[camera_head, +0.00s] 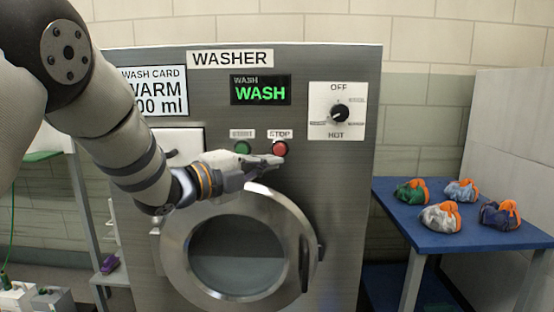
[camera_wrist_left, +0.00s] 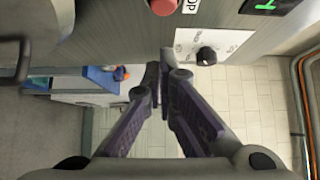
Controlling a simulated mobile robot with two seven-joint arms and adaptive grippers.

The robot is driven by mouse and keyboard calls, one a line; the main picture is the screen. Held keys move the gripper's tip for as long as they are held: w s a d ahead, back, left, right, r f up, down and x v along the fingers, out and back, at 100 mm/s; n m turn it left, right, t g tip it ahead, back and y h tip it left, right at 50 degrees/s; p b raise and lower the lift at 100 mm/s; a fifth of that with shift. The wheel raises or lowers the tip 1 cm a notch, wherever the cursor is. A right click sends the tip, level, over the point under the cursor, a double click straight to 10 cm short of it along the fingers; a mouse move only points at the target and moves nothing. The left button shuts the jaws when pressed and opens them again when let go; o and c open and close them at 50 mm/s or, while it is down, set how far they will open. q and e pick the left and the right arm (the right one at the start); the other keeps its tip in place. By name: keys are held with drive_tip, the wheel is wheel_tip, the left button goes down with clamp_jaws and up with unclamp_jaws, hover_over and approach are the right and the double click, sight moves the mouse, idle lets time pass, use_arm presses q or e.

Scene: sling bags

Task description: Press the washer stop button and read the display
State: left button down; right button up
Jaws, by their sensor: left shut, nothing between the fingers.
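The grey washer (camera_head: 340,200) stands in front of me with a round door (camera_head: 240,250) low on its front. Its display (camera_head: 261,90) reads "WASH" in green letters. The red stop button (camera_head: 280,148) sits under the "STOP" label, right of the green start button (camera_head: 243,147). The red button also shows at the top of the left wrist view (camera_wrist_left: 164,6). My left gripper (camera_head: 277,161) is shut and empty, its tips just below the stop button in the head view. I cannot tell whether they touch the panel. My right gripper is not in view.
A temperature dial (camera_head: 338,112) sits on a white plate, right of the buttons. A wash card (camera_head: 153,91) reads "WARM" with a partly hidden amount. A blue table (camera_head: 390,190) at the right holds several sling bags (camera_head: 440,217). A white partition (camera_head: 515,150) stands behind it.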

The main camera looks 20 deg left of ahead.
sight(285, 150)
use_arm(q)
drive_tip(key=w, duration=0.6)
drive_tip(key=shift+b, duration=0.3)
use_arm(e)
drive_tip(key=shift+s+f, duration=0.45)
use_arm(q)
drive_tip(key=shift+w+a, duration=0.25)
drive_tip(key=shift+w, duration=0.45)
drive_tip(key=shift+r, duration=0.25)
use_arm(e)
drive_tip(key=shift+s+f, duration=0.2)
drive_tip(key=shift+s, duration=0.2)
use_arm(q)
drive_tip(key=shift+a, duration=0.1)
